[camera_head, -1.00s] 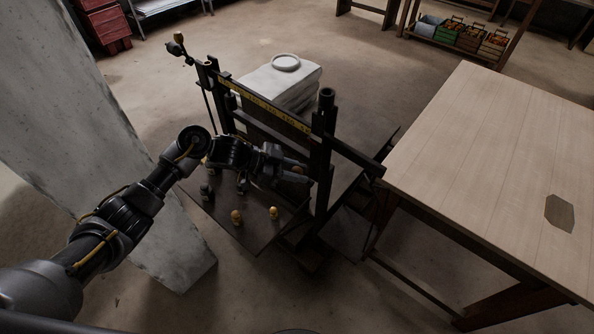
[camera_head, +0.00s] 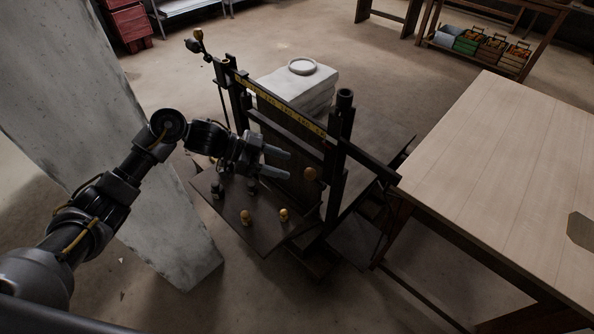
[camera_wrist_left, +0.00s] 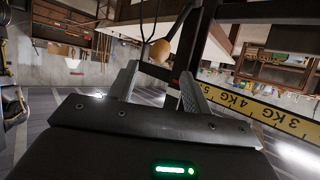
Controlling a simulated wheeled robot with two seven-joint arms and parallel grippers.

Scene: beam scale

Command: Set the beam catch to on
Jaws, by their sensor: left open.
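The beam scale (camera_head: 337,140) stands in the middle of the head view, with a yellow graduated strip (camera_head: 282,112) along its beam. A round wooden knob (camera_head: 311,174), perhaps the beam catch's handle, sits low beside the near post. My left gripper (camera_head: 289,166) is open and empty, its fingers pointing right toward the knob and short of it. In the left wrist view the knob (camera_wrist_left: 160,50) shows beyond and between the open fingertips (camera_wrist_left: 160,72). The catch's setting cannot be read. My right gripper is out of view.
A wooden table (camera_head: 500,165) stands right, a concrete pillar (camera_head: 110,130) left.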

